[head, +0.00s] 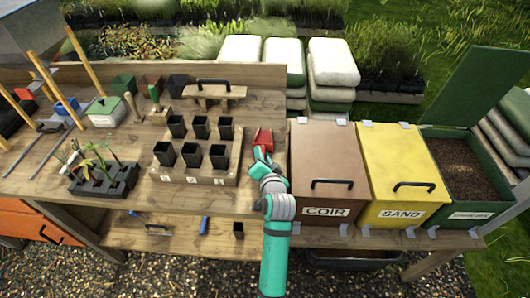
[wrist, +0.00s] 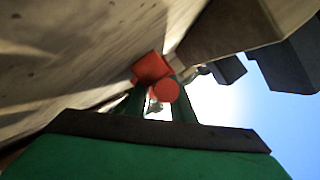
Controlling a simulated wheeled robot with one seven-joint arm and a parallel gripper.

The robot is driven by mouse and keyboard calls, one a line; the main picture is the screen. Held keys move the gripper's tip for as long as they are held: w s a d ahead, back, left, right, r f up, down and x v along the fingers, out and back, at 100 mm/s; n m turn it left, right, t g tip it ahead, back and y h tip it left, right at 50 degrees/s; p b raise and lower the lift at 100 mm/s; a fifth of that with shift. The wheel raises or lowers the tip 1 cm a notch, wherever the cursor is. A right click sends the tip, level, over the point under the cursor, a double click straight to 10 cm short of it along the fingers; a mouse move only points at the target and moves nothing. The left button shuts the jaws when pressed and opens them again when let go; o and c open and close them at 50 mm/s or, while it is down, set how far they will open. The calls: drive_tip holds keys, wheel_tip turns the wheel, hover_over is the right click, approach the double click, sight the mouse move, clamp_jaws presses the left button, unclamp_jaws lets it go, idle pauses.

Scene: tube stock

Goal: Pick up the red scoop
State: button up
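In the wrist view the scoop (wrist: 152,67) is just beyond the green fingers. The round end of its handle faces the camera between the fingertips of my gripper (wrist: 165,92). The fingers are close together, one on each side of the handle, and look shut on it. Whether the scoop touches the bench is unclear.
The COIR bin (head: 325,165) stands close on the right, with the yellow SAND bin (head: 400,170) beyond it. The wooden block (head: 196,178) with several black pots is close on the left. A raised wooden board (head: 255,80) runs behind.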

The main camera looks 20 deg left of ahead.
drive_tip(key=shift+d, duration=0.15)
clamp_jaws()
drive_tip(key=shift+d, duration=0.1)
drive_tip(key=shift+w, duration=0.1)
